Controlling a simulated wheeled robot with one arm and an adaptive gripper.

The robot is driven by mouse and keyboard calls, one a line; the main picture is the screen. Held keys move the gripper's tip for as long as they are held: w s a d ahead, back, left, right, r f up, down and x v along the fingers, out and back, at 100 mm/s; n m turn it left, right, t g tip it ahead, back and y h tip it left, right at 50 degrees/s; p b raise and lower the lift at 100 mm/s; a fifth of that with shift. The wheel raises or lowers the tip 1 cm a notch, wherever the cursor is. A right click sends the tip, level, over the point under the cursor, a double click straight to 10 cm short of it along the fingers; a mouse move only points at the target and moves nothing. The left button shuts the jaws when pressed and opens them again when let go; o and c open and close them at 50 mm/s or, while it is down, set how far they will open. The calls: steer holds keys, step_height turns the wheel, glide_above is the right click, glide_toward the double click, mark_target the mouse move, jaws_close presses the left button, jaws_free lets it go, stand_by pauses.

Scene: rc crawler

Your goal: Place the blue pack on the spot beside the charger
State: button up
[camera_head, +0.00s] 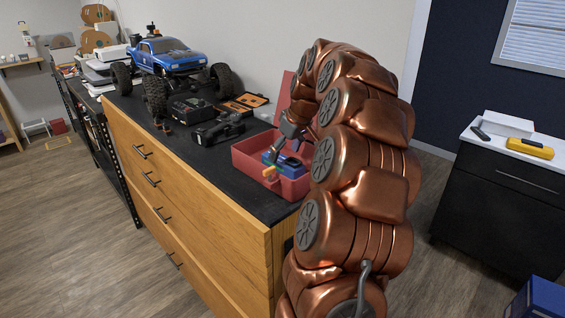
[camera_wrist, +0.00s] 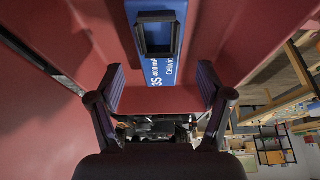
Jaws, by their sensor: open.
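The blue pack (camera_head: 288,164) lies inside a red open box (camera_head: 243,160) on the black worktop, with small orange, yellow and green parts at its end. In the wrist view the blue pack (camera_wrist: 170,72) shows white lettering, with a dark square frame over it. My gripper (camera_head: 283,149) reaches down into the red box at the pack. In the wrist view its two fingers (camera_wrist: 162,88) are apart, one to each side of the pack; contact cannot be told. A black boxy device (camera_head: 191,108), probably the charger, stands on the worktop left of the box.
A blue truck (camera_head: 170,56) with big black wheels stands at the back of the worktop (camera_head: 245,198). A black tool-like object (camera_head: 218,131) and an orange-edged tray (camera_head: 246,102) lie near the device. The red box walls are close around my gripper.

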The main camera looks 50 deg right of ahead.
mark_target(282, 159)
steer(key=shift+p+x, duration=0.6)
steer(key=shift+x, duration=1.2)
jaws_close()
